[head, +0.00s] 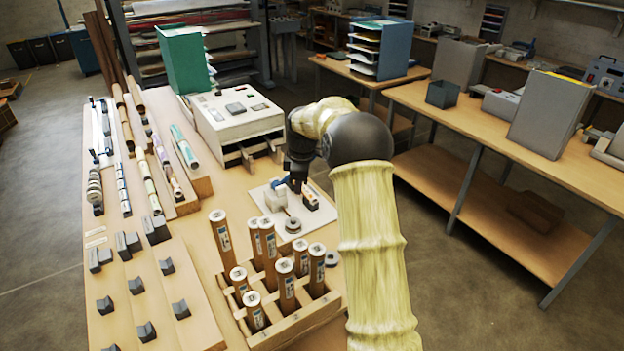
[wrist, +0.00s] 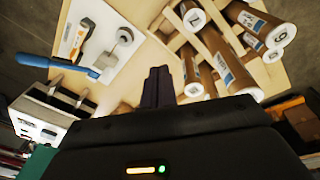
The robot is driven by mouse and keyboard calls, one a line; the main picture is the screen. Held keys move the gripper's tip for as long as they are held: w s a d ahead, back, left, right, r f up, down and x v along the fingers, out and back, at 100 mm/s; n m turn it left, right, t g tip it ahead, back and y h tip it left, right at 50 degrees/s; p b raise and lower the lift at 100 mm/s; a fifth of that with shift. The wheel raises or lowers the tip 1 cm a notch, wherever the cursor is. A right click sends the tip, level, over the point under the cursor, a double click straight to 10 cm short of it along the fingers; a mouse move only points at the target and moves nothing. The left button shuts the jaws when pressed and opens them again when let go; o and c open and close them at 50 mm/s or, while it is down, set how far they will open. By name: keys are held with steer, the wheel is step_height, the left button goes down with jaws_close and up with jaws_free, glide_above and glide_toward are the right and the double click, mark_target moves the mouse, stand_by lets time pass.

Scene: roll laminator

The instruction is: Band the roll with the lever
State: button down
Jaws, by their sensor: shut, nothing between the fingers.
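A white base plate (head: 267,196) on the wooden table carries a banding device with a pale block (head: 283,207), a grey round spool (head: 293,225) and a blue lever (head: 280,182). The wrist view shows the plate (wrist: 100,47) and the lever (wrist: 62,64) running to the left edge. My gripper (head: 296,187) is over the plate's far part, beside the lever in the head view. In the wrist view its fingers (wrist: 158,86) are together and empty, apart from the lever. Cardboard rolls (head: 222,236) with white labelled ends stand in a rack; they also show in the wrist view (wrist: 235,75).
The wooden rack (head: 290,325) stands in front of the plate. A white laminator-like machine (head: 240,118) stands behind it. Long rolls lie in racks at the left, and grey blocks (head: 146,331) sit at the front left. A side bench (head: 440,105) is at the right.

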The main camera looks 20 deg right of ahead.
steer(key=s+a+f+m+b, duration=0.2)
steer(key=s+a+f+m, duration=0.1)
steer(key=s, duration=0.7)
steer(key=s+a+f+m+b, duration=0.3)
steer(key=s+m, duration=0.2)
steer(key=s, duration=0.6)
steer(key=s+a+f+m+t+b, duration=0.1)
steer(key=s+m, duration=0.4)
steer(key=s, duration=0.5)
steer(key=shift+s+a+f+h+b, duration=0.3)
steer(key=shift+a+f+b, duration=0.6)
steer(key=shift+b, duration=0.1)
steer(key=shift+d, duration=0.1)
